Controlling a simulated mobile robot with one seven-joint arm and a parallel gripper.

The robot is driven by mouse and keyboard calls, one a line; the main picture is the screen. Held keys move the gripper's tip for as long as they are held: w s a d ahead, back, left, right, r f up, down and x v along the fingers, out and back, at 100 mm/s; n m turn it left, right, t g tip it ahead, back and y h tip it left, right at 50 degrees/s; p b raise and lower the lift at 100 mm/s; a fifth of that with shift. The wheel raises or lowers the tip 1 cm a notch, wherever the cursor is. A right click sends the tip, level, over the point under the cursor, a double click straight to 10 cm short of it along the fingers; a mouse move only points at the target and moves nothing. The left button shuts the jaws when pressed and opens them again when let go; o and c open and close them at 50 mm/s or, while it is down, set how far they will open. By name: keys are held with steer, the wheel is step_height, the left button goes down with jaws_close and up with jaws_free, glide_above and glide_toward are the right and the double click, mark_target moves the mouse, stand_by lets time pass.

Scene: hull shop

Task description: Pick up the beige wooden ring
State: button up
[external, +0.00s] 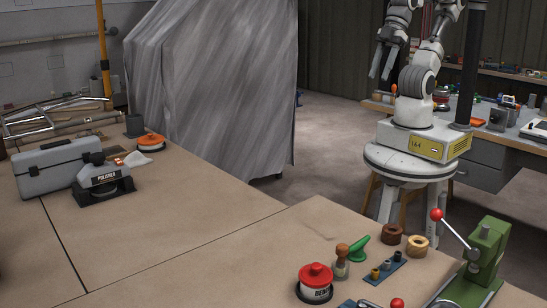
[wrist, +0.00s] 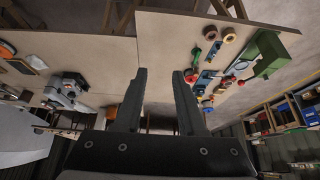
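The beige wooden ring (external: 417,246) lies flat on the brown workbench (external: 215,245), at its right edge, next to a darker brown ring (external: 391,234) and left of a green press (external: 484,262). In the wrist view the beige ring (wrist: 229,35) is small, at the upper right, beside the darker ring (wrist: 212,31). My gripper (external: 382,62) is raised at the top of the external view, well away from the ring. In the wrist view my gripper (wrist: 159,76) has its two dark fingers apart, with nothing held between them.
A red-lidded tin (external: 316,284), a green-handled tool (external: 361,246), a wooden-knobbed stamp (external: 341,262) and a blue-grey strip with small pegs (external: 384,268) crowd near the rings. The press has a red-knobbed lever (external: 452,228). A grey toolbox (external: 57,165) stands far left. The bench's middle is clear.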

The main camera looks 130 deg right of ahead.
steer(key=o, duration=0.8)
steer(key=shift+o, duration=0.2)
